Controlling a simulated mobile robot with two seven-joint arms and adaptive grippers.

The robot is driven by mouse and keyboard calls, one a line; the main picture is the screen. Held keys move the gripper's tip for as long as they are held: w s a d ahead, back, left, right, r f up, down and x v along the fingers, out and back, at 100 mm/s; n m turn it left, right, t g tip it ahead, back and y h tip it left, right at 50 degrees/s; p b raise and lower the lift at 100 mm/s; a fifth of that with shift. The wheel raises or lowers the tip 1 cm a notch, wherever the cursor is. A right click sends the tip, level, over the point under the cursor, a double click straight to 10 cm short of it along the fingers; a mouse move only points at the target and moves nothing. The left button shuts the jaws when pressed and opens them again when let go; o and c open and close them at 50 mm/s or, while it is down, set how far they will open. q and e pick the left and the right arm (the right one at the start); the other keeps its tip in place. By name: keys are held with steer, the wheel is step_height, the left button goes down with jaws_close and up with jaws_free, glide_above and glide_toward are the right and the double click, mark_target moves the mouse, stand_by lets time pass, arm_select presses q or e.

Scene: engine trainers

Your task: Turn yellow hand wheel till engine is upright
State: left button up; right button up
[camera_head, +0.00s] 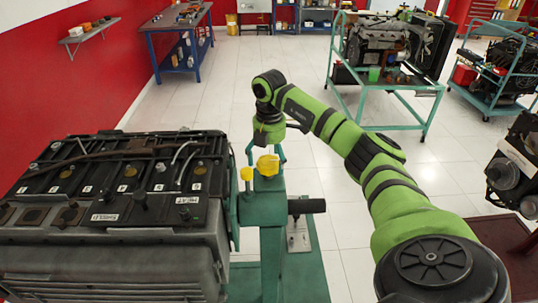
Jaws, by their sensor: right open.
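The engine (120,215) is a large grey block at the left, mounted on a green stand (262,212). Its dark top with several white labels faces up; I cannot tell whether it is exactly level. Yellow parts of the hand wheel (267,165) show at the top of the stand, right of the engine, with a smaller yellow piece (246,174) beside them. My right gripper (268,146) is open, pointing down just above the yellow wheel. Its fingers are small and partly hidden, and I cannot tell whether they touch it. My left gripper is not in view.
A black handle (307,206) sticks out right of the stand. A green cart with another engine (376,45) stands behind, and more engines are at the right. A blue-legged workbench (180,18) is against the red wall. White floor lies open between them.

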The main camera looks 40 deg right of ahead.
steer(key=shift+s+a, duration=0.1)
steer(key=c, duration=1.1)
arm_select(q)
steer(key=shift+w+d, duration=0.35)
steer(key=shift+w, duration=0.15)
arm_select(e)
steer(key=shift+c, duration=0.2)
